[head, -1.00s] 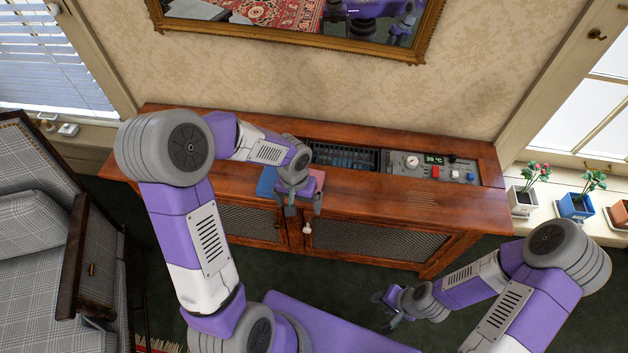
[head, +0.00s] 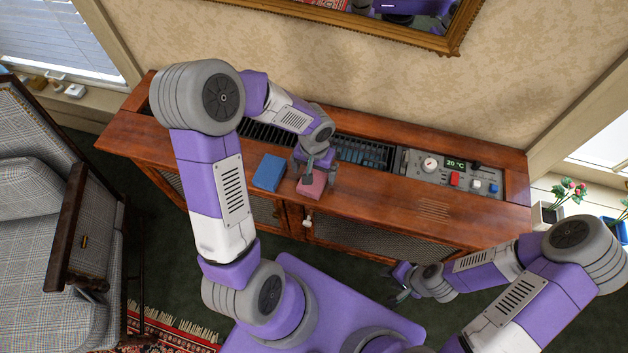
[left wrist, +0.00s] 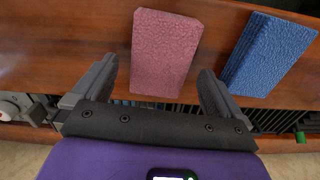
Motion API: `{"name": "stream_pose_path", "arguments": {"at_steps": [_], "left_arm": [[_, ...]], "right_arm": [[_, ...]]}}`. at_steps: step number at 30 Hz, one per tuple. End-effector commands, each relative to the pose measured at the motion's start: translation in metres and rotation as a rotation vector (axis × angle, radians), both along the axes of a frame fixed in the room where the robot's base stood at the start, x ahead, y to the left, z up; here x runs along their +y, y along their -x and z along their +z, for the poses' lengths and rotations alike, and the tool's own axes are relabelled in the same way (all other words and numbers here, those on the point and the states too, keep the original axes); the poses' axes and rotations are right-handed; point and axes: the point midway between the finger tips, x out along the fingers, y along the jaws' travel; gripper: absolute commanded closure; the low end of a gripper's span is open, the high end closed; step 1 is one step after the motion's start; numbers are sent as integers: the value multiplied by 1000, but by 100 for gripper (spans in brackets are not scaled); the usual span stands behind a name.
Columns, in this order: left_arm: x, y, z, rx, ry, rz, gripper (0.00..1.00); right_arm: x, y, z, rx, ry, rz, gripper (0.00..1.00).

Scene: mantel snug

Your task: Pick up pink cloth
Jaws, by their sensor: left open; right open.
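The pink cloth (head: 312,185) is a folded block lying on the wooden cabinet top (head: 420,205), near its front edge. My left gripper (head: 318,178) is open above it, and its fingers partly cover it in the head view. In the left wrist view the pink cloth (left wrist: 165,52) lies ahead of and between the two open fingers (left wrist: 153,80), with nothing gripped. My right gripper (head: 402,283) is open and empty, low in front of the cabinet at the right.
A blue cloth (head: 268,172) lies beside the pink one and also shows in the left wrist view (left wrist: 268,52). A grille (head: 362,152) and a control panel (head: 452,172) are set into the cabinet top behind. A plaid armchair (head: 50,200) stands at the left.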

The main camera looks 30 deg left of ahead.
Motion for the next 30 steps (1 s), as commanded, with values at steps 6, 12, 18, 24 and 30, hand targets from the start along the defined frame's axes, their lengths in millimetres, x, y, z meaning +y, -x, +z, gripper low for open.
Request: {"name": "stream_pose_path", "arguments": {"at_steps": [6,12,18,24,30], "left_arm": [[0,0,-20,0,0,0,0],[0,0,-18,-1,0,0,9],[0,0,-18,-1,0,0,40],[0,0,-18,-1,0,0,58],[0,-1,-14,-2,0,0,58]], "right_arm": [[0,0,-9,0,0,0,57],[0,0,-8,0,0,0,57],[0,0,-8,0,0,0,57],[0,0,-8,0,0,0,57],[0,0,-6,0,0,0,57]]}}
